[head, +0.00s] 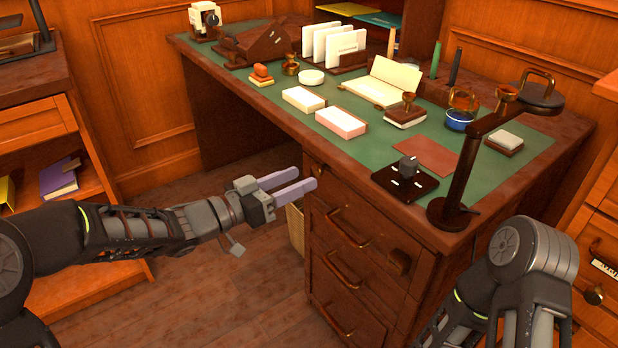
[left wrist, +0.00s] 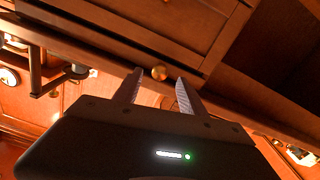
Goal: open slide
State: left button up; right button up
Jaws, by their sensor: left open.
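My left gripper (head: 307,178) reaches in from the left at the near side of the wooden desk, just below the edge of its top. Its two pale fingers are apart, and their tips are close to the upper left corner of the drawer front. In the left wrist view, a small round brass knob (left wrist: 159,72) sits on a narrow wooden strip (left wrist: 110,43), between and just beyond the fingertips (left wrist: 158,80). I see no finger contact with the knob. How far the slide sticks out cannot be told. My right gripper is out of view; only my right arm shows.
The desk's drawers have brass pulls (head: 347,232), and a dark block (head: 399,262) projects nearby. On the desktop are a dark lamp (head: 461,160), paper stacks (head: 341,122) and stamps. A wastebasket (head: 296,226) stands beside the pedestal. The floor (head: 235,290) in front is clear.

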aim_at(314, 172)
pick_arm(q)
jog(key=shift+b+x, duration=0.4)
jog(key=shift+x, duration=1.4)
grip_shut()
